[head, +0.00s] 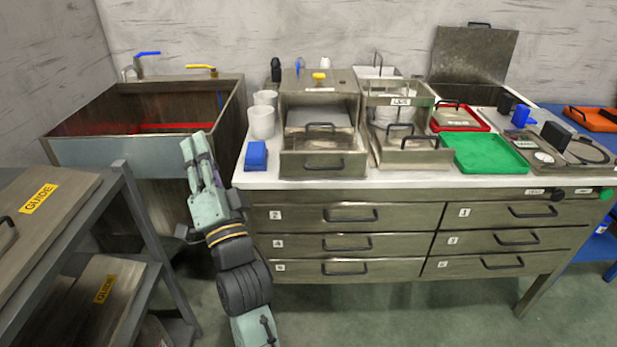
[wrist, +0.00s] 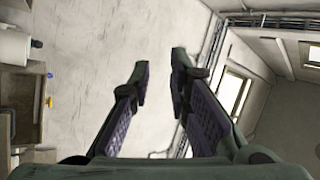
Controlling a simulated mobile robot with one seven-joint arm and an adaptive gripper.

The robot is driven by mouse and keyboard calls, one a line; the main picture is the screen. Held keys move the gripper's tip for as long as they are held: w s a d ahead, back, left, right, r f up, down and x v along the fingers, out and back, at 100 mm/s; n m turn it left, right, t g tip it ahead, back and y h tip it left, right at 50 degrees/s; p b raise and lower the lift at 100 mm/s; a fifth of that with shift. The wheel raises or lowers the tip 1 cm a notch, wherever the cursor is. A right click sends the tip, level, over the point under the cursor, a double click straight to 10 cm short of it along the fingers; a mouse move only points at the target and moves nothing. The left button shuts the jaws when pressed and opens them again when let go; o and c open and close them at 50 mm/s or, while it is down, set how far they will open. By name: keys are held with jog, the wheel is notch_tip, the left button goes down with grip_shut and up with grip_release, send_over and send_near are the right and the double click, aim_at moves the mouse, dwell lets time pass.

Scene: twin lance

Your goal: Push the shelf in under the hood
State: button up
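A metal box with a hood (head: 320,84) over it stands on the white-topped bench, in the middle of the head view. A grey shelf (head: 312,117) with a dark handle at its front shows below the hood, partly inside the box. A front panel (head: 300,163) with another dark handle stands in front of and below it. My gripper (head: 195,144) is left of the bench, in front of the sink, pointing up and well apart from the shelf. In the wrist view its fingers (wrist: 160,72) stand apart with nothing between them. The shelf's rear is hidden under the hood.
White cups (head: 262,122) and a blue block (head: 256,156) stand left of the box. A labelled open metal unit (head: 400,101) is close on its right, then a green tray (head: 488,153). A sink (head: 125,152) and a grey rack (head: 140,225) are at left.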

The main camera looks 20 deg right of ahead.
jog(key=d+f+m+g+h, duration=0.1)
jog(key=d+f+m+h, duration=0.2)
jog(key=d+f, duration=0.3)
jog(key=d+f+m+g+h, duration=0.1)
jog(key=d+f+m+h, duration=0.3)
jog(key=d, duration=0.4)
jog(key=m+g+h, duration=0.3)
jog(key=m, duration=0.1)
send_near(324, 168)
jog(key=p+x, duration=0.1)
jog(key=x, duration=0.4)
jog(key=p+x, duration=0.1)
jog(key=x, duration=0.4)
jog(key=shift+w+d+f+p, duration=0.1)
jog(key=shift+w+f+p, duration=0.1)
jog(key=shift+p, duration=0.2)
jog(key=shift+c, duration=0.6)
grip_shut()
